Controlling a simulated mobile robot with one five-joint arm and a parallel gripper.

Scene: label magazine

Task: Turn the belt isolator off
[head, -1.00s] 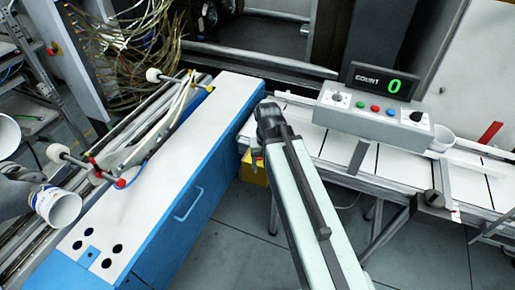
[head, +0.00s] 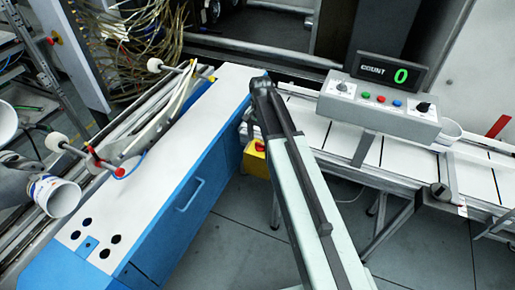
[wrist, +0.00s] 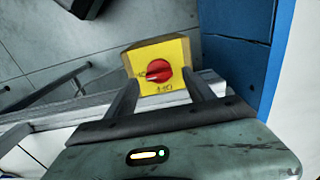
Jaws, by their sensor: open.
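The belt isolator (wrist: 173,54) is a yellow box with a round red knob (wrist: 158,71) on its face, upper middle of the wrist view. A pale mark on the knob points left, towards a dark label; another label lies below it. The lettering is too small to read surely. In the head view the yellow box (head: 256,160) shows low beside the blue cabinet, partly hidden by my arm. My gripper (wrist: 163,86) is open and empty, its fingers pointing at the box, one to each side of the knob's lower part. I cannot tell whether they touch it. The head view hides the fingertips.
A blue cabinet with a white top (head: 165,155) stands left of my arm; its blue side (wrist: 236,50) is close right of the isolator in the wrist view. A conveyor (head: 335,140) with a control box (head: 380,105) and count display reading 0 lies right.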

